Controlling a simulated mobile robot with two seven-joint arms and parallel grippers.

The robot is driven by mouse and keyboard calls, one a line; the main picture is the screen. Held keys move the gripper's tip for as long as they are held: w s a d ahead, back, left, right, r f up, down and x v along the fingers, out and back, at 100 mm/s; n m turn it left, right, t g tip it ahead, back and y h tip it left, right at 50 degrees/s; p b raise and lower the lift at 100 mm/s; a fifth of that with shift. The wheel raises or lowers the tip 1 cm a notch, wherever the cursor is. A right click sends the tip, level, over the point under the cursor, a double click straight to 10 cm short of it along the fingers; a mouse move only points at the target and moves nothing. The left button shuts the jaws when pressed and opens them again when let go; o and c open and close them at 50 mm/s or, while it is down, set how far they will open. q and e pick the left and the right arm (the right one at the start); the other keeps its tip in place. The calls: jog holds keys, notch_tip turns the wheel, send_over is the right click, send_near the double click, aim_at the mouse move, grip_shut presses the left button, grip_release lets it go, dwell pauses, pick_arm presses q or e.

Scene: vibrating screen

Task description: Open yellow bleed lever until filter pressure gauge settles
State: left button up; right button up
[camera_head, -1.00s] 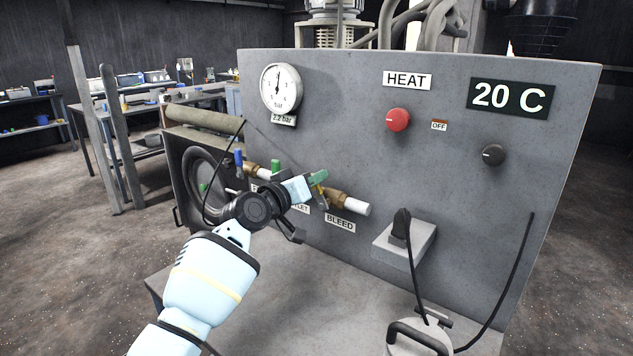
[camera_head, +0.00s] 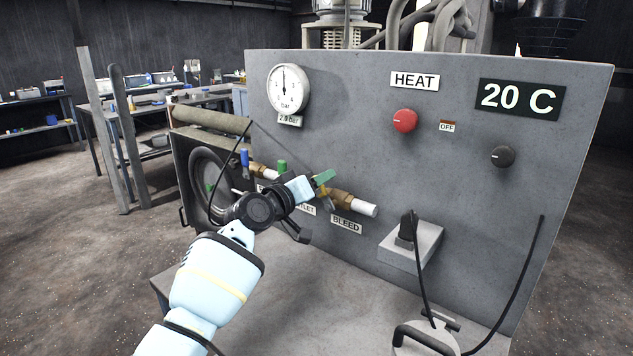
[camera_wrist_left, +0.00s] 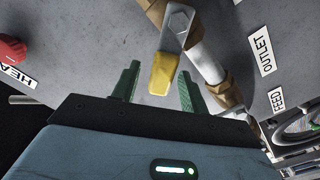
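The yellow bleed lever (camera_wrist_left: 163,75) shows in the left wrist view, its yellow end between the two green fingers of my left gripper (camera_wrist_left: 158,88). The fingers stand apart with gaps on both sides of the lever; contact is not visible. In the head view my left gripper (camera_head: 322,182) is at the brass bleed valve (camera_head: 342,199), above the BLEED label (camera_head: 346,224), and mostly hides the lever. The round filter pressure gauge (camera_head: 289,89) has its needle near vertical, and its plate (camera_head: 289,120) reads 2.0 bar. My right gripper is not in view.
Blue (camera_head: 244,158) and green (camera_head: 282,166) valve handles sit left of the bleed valve. A red HEAT knob (camera_head: 404,120), a black knob (camera_head: 502,156) and a 20 C display (camera_head: 519,98) are on the panel's right. A plug with a cable (camera_head: 408,230) sticks out below.

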pick_arm(q)
jog(key=p+v, duration=0.1)
jog(key=v, duration=0.6)
jog(key=shift+s+a+p, duration=0.25)
jog(key=shift+s+p, duration=0.05)
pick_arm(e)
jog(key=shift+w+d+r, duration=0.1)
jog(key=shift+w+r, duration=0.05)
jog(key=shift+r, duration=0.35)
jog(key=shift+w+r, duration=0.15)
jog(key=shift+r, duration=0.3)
